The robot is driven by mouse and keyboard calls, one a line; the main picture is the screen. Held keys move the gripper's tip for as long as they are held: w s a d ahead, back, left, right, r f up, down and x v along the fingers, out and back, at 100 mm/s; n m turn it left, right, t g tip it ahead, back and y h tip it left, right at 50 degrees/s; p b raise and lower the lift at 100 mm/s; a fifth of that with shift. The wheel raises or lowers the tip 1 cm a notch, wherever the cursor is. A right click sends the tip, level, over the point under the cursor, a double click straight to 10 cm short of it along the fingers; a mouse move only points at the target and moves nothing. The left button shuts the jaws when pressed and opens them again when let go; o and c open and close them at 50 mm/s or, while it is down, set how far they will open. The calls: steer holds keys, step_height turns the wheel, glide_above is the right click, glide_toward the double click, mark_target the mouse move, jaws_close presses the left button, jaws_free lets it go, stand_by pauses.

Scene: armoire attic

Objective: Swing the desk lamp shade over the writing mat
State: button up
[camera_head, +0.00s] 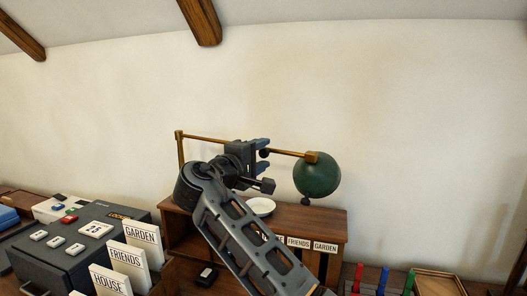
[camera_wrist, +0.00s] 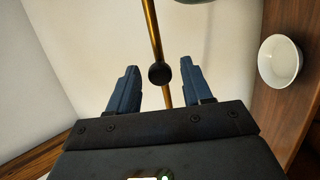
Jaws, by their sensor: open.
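The desk lamp has a brass post at the left, a long brass arm (camera_head: 205,138) and a round green shade (camera_head: 317,175) at its right end. My gripper (camera_head: 264,153) is at the middle of the brass arm, its blue fingers open. In the wrist view the brass arm (camera_wrist: 152,30) runs between the spread fingers (camera_wrist: 159,68), with a black knob (camera_wrist: 159,74) between them. Gaps show between the knob and both fingers. The shade's edge shows at the top of the wrist view. I cannot make out the writing mat in either view.
A wooden shelf unit (camera_head: 335,225) with FRIENDS and GARDEN labels stands below the lamp, bearing a white bowl (camera_wrist: 280,61). A dark box with buttons (camera_head: 75,240) and word cards (camera_head: 127,257) stand at left. Coloured pegs (camera_head: 382,281) and a wooden tray (camera_head: 438,284) are at lower right.

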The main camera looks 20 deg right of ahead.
steer(key=shift+w+d, duration=0.45)
steer(key=shift+d, duration=0.15)
steer(key=shift+c, duration=0.5)
jaws_close()
